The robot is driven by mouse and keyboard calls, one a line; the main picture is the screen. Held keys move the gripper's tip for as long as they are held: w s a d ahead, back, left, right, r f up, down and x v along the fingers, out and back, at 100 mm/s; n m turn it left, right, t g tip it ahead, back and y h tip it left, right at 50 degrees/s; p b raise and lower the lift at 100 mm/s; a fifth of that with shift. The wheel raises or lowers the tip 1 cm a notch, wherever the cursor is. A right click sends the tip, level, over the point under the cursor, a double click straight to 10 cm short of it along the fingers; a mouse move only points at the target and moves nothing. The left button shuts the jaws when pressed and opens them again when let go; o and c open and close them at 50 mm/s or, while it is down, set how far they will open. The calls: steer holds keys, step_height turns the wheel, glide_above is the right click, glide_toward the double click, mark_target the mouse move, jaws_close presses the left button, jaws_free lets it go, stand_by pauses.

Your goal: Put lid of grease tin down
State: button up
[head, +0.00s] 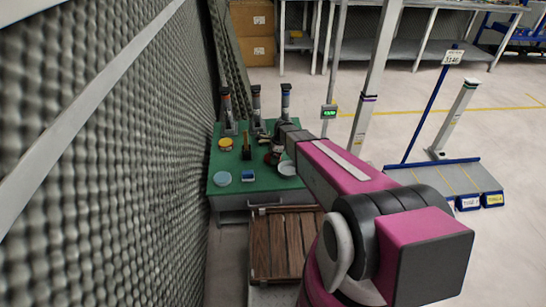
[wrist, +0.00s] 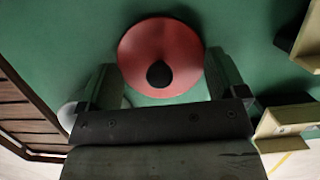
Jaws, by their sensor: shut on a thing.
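In the wrist view the lid is a round red disc (wrist: 160,35) with a black knob at its middle. My gripper (wrist: 161,78) has one finger on each side of it and is shut on it. The lid is over the green table top (wrist: 60,30); whether it touches the table or hangs just above it I cannot tell. In the head view my gripper (head: 268,146) is over the green table (head: 232,196), with a small reddish shape, probably the lid (head: 272,158), under it. I cannot make out the tin beneath or beside it.
A white dish (head: 287,168) lies right of my gripper. A light-blue disc (head: 222,178), a small blue box (head: 248,176) and a yellow round thing (head: 225,143) lie to the left. Several upright tools stand at the back. A foam wall (head: 120,150) borders the left.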

steer(key=shift+f, duration=0.3)
steer(key=o, duration=0.6)
steer(key=shift+f, duration=0.1)
steer(key=v, duration=1.2)
steer(key=s+d+r+n+h, duration=0.1)
steer(key=s+d+r+n, duration=0.2)
steer(key=s+n, duration=0.2)
steer(key=s+d+r+n+h, duration=0.1)
steer(key=s+d+r+n, duration=0.2)
steer(key=s+n, duration=0.3)
steer(key=s+d+r+n+h, duration=0.1)
steer(key=s+d+r+n, duration=0.2)
steer(key=s, duration=0.9)
steer(key=d+n, duration=0.2)
steer(key=n, duration=0.1)
